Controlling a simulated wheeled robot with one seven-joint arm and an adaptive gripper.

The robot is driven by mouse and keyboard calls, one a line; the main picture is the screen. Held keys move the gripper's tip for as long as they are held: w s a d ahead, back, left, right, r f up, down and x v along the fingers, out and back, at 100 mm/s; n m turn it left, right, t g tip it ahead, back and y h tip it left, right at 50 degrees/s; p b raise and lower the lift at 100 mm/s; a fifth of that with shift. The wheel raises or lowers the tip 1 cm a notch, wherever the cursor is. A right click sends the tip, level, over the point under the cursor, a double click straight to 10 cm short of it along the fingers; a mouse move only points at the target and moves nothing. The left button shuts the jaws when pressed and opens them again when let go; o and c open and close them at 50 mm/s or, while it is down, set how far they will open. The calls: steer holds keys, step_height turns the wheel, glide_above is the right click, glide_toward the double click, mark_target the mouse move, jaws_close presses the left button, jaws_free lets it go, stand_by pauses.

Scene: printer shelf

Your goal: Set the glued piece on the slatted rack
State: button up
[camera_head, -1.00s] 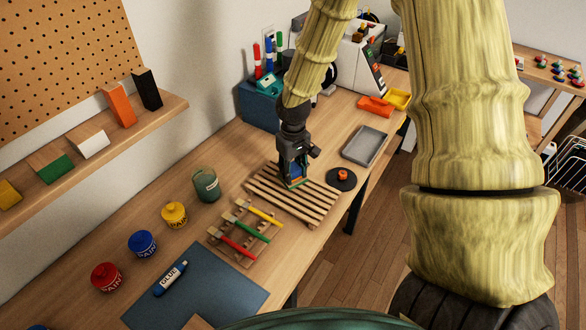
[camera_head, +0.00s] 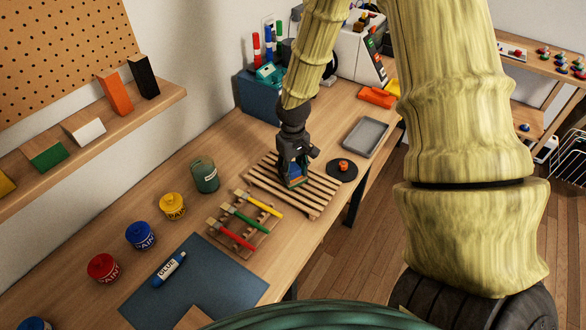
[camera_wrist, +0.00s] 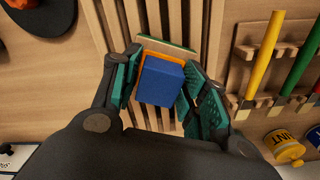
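The glued piece (camera_wrist: 162,82) shows in the wrist view as a blue block on an orange layer, with a wood and green part at its far end. My gripper (camera_wrist: 163,88) has its teal pads close against both sides of the piece, and it looks shut on it. In the head view my gripper (camera_head: 293,174) points down over the slatted rack (camera_head: 315,203), with the piece (camera_head: 296,182) low between its fingers. The piece is at or just above the slats; I cannot tell if it touches them.
A holder with red, green and yellow brushes (camera_head: 238,225) stands beside the rack. A green jar (camera_head: 205,177) is behind it. A black disc with an orange knob (camera_head: 342,171) and a grey tray (camera_head: 366,138) are to the right. A glue tube (camera_head: 169,270) lies on a blue mat (camera_head: 220,280).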

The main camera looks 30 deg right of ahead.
steer(key=shift+o, duration=0.8)
steer(key=shift+r, duration=0.1)
step_height(320, 180, up, 12)
stand_by(0.7)
